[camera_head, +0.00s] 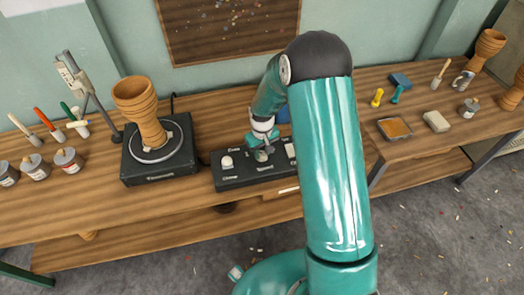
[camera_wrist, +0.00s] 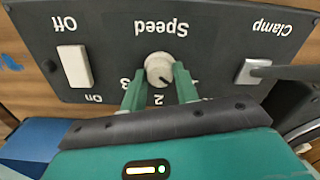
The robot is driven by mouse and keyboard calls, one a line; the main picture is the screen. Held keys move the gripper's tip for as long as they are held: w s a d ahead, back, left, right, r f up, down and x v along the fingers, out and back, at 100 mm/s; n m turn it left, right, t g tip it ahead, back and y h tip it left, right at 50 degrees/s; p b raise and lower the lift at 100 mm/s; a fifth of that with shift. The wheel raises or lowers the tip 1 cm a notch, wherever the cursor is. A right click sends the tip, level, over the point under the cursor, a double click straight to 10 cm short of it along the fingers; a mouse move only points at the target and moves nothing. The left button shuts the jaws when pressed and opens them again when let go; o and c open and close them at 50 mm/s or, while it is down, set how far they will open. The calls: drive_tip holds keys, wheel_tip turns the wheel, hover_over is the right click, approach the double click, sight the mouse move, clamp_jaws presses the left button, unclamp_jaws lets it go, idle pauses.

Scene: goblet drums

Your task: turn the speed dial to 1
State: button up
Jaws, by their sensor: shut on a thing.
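The speed dial (camera_wrist: 160,69) is a small round pale knob under the upside-down word "Speed" on a dark control box (camera_wrist: 215,60). My gripper (camera_wrist: 159,82) is shut on the dial, with one green finger on each side of it. A "2" shows just below the dial and a "3" partly at the left finger. The number by the right finger is mostly covered, and I cannot clearly tell where the dial points. In the head view my gripper (camera_head: 262,153) is over the middle of the control box (camera_head: 235,180) and hides most of the dial.
A white Off/On switch (camera_wrist: 75,66) and a clamp lever (camera_wrist: 262,73) flank the dial closely. In the head view, a goblet drum shell (camera_head: 139,103) stands on a dark turntable (camera_head: 160,176) left of the box. Paint cans and brushes lie farther left.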

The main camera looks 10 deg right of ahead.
sight(262, 153)
drive_tip(key=shift+n, duration=0.7)
drive_tip(key=o, duration=1)
drive_tip(key=shift+r, duration=0.1)
wheel_tip(262, 153, up, 14)
drive_tip(key=shift+f, duration=0.2)
